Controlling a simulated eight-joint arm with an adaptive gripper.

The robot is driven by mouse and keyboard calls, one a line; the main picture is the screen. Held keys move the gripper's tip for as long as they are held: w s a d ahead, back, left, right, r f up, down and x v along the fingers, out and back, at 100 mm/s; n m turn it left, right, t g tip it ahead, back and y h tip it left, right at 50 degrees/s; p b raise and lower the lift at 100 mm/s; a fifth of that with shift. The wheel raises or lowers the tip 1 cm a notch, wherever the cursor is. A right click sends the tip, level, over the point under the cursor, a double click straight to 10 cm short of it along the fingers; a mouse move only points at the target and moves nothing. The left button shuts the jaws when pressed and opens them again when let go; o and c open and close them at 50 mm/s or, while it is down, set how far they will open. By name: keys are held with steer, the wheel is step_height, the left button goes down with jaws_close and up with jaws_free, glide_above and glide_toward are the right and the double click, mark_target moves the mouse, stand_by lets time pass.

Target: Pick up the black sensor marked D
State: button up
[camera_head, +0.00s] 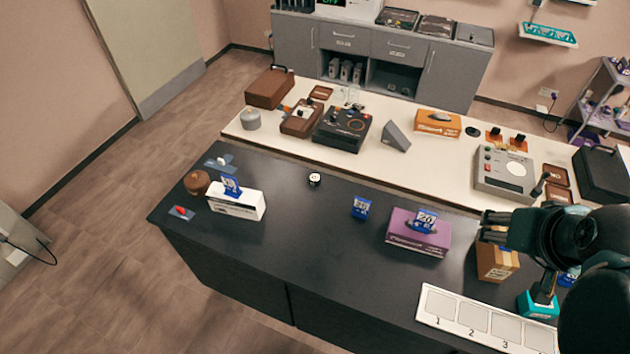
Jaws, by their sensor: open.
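A small black object with a round white top (314,180) sits on the dark table (300,235), left of the middle. It may be the sensor, but its marking is too small to read. No letter D is legible anywhere. My gripper (486,228) is at the right, pointing left, open and with nothing visible between its fingers. It is near a brown cardboard box (497,263), right of the purple box (417,236) and well away from the small black object.
A white box (236,205) with a blue tag stands at the left, beside a brown round pot (197,183). A blue tag (361,208) stands mid-table. A numbered white tray (447,306) lies at the front right, by a teal item (538,305). The front-middle table is clear.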

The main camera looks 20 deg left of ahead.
steer(key=w+a+f+n+g+y+b, duration=0.1)
steer(key=w+a+n+g, duration=0.2)
steer(key=w+a+n, duration=1.1)
steer(key=n+g+h+b, duration=0.1)
steer(key=n+g+b, duration=0.1)
steer(key=n+g, duration=0.3)
glide_above(315, 178)
steer(key=shift+n+t, duration=0.3)
steer(key=shift+t, duration=0.2)
steer(key=f, duration=3.3)
steer(key=shift+w+d, duration=0.15)
steer(key=shift+w, duration=0.05)
steer(key=shift+s+f, duration=0.1)
steer(key=shift+f, duration=0.05)
steer(key=shift+f, duration=0.1)
steer(key=shift+f, duration=1.2)
